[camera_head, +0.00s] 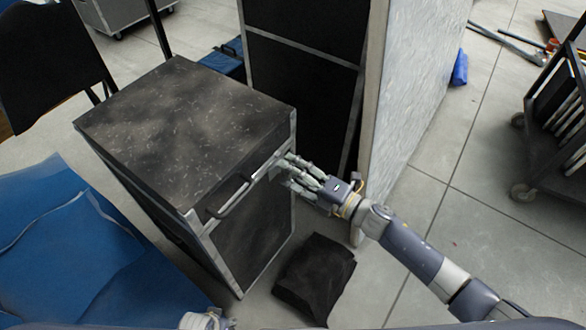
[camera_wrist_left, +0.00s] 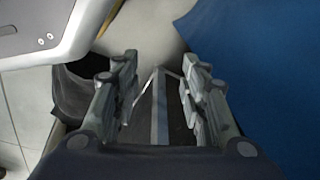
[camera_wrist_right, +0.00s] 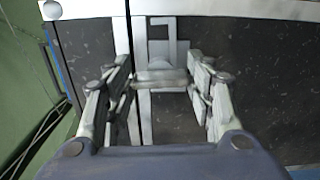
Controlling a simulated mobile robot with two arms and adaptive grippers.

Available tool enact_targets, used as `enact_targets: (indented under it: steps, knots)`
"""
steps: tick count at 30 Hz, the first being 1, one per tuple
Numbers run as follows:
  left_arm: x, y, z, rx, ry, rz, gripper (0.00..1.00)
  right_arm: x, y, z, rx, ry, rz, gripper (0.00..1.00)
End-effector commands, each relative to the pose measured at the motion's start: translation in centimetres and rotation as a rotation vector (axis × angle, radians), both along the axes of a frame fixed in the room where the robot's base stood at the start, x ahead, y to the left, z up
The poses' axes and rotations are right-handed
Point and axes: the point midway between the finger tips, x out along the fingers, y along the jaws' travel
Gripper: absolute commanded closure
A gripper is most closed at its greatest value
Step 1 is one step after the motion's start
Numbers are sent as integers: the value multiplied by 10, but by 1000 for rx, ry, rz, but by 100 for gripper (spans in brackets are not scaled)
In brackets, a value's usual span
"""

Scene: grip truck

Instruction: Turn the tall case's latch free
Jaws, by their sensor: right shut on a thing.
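The tall black case (camera_head: 185,120) with metal edges stands on the floor, left of centre in the head view. A handle (camera_head: 232,195) is on its front face. In the right wrist view the case's latch (camera_wrist_right: 162,78) is a metal piece on a plate beside a seam. My right gripper (camera_head: 285,170) is at the upper right of the case's front. Its fingers (camera_wrist_right: 160,85) are closed around the latch. My left gripper (camera_wrist_left: 160,85) is open and empty in its wrist view, with a metal-edged dark surface beyond it; only a bit of that arm shows in the head view.
A blue cloth (camera_head: 65,245) spreads at the left. A dark folded bag (camera_head: 315,275) lies on the floor before the case. A large panelled case (camera_head: 420,80) stands behind. A cart (camera_head: 560,120) is at the right, with open tiled floor before it.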

Motion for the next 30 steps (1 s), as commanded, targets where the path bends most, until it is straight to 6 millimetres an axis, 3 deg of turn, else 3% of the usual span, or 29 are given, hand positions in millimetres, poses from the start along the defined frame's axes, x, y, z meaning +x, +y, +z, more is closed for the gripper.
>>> enact_targets:
  steps: [21,22,24,30]
  knots:
    - [-10,2,-12,1,9,-3,60,1,0,0,47,64,-2,74]
    - [-10,2,-12,1,9,-3,60,1,0,0,47,64,-2,48]
    - [-10,2,-12,1,9,-3,60,1,0,0,47,64,-2,32]
    - [-10,2,-12,1,9,-2,60,0,0,0,45,62,-1,30]
